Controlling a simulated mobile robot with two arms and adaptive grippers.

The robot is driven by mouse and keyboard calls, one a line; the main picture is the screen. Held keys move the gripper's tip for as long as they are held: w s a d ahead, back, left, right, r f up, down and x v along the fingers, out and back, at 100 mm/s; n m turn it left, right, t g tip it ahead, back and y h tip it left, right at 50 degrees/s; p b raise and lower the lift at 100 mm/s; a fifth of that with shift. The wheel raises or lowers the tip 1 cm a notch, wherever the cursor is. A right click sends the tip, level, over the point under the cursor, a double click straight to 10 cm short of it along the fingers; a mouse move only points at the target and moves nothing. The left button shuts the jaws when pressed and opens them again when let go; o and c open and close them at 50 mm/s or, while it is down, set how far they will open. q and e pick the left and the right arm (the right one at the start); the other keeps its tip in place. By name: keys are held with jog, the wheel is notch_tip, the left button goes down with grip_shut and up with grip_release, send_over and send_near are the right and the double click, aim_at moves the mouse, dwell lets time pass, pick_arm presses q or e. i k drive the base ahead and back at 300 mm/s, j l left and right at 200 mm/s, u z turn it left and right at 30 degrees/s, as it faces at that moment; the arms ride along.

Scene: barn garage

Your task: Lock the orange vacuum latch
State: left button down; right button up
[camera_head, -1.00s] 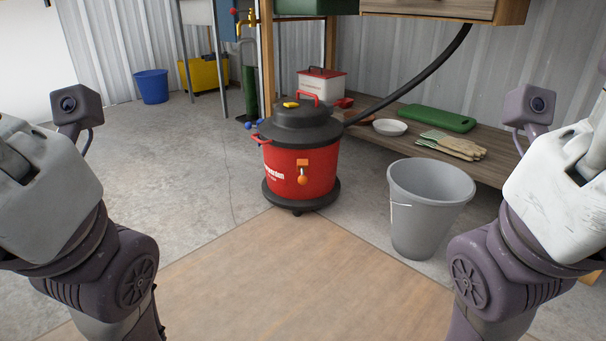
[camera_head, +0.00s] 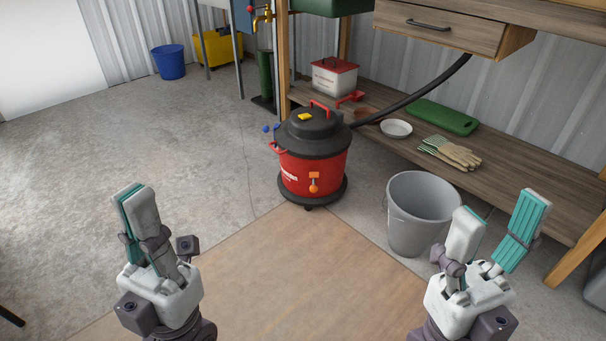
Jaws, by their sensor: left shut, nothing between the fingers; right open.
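The vacuum (camera_head: 305,180) is a red drum with a black lid and black base, standing upright on the floor ahead. Whether the latch is engaged is too small to tell. My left gripper (camera_head: 132,200) is shut and empty at the lower left, well short of the vacuum. My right gripper (camera_head: 500,218) is open and empty at the lower right, in front of the grey bucket and apart from the latch.
A grey bucket (camera_head: 408,230) stands right of the vacuum. A black hose (camera_head: 425,92) runs from the vacuum up to the workbench. The low shelf (camera_head: 505,172) holds gloves (camera_head: 455,153), a white bowl (camera_head: 396,128) and a green board (camera_head: 443,116). The wooden floor panel (camera_head: 290,270) in front is clear.

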aim_at(313, 188)
jog(key=i+j, duration=0.2)
jog(key=i, duration=0.25)
jog(key=i+j, duration=0.15)
jog(key=i, duration=0.3)
jog(key=i+j, duration=0.2)
jog(key=i, duration=0.25)
jog(key=z, duration=1.35)
